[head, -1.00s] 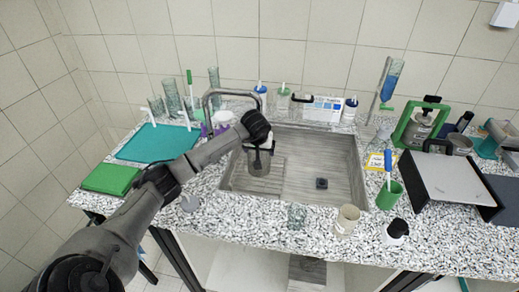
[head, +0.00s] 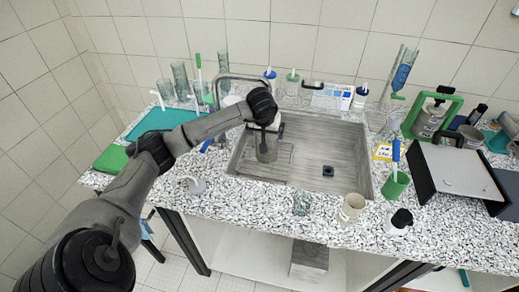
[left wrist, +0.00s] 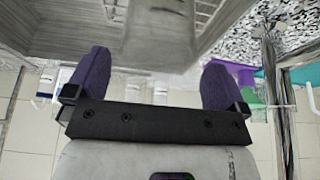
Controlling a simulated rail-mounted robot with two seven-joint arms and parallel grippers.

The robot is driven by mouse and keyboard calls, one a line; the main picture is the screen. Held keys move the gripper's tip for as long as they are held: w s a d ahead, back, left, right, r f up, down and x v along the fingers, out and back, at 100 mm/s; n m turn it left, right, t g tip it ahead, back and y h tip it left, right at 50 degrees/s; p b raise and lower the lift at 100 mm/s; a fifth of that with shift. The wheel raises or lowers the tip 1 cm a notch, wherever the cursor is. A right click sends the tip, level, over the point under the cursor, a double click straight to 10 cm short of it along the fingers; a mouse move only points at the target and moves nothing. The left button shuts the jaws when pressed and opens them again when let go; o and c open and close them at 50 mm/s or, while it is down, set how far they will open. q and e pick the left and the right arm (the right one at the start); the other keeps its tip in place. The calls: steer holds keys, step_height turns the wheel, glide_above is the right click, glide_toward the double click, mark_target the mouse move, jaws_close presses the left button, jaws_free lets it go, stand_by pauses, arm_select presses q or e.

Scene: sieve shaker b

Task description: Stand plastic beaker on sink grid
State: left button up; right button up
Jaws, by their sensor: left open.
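The plastic beaker (head: 267,153), a grey see-through cup, is in the left part of the sink, over the ribbed sink grid (head: 279,170). It looks upright and seems to stand on the grid, but its base is hard to make out. My left gripper (head: 267,138) is right above and behind it, pointing down. In the left wrist view, its two purple fingers (left wrist: 154,78) are spread apart, with the blurred beaker (left wrist: 158,35) just beyond and between them. Whether a finger touches the beaker I cannot tell. My right gripper is not in view.
The faucet (head: 218,90) rises behind the sink (head: 345,155), close to my left arm. Bottles stand along the back edge. A small glass beaker (head: 302,204), a beige cup (head: 350,208) and a green cup (head: 395,185) stand near the front.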

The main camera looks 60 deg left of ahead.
arm_select(q)
steer(key=s+d, duration=0.7)
steer(key=shift+d+f, duration=0.15)
steer(key=shift+d, duration=0.15)
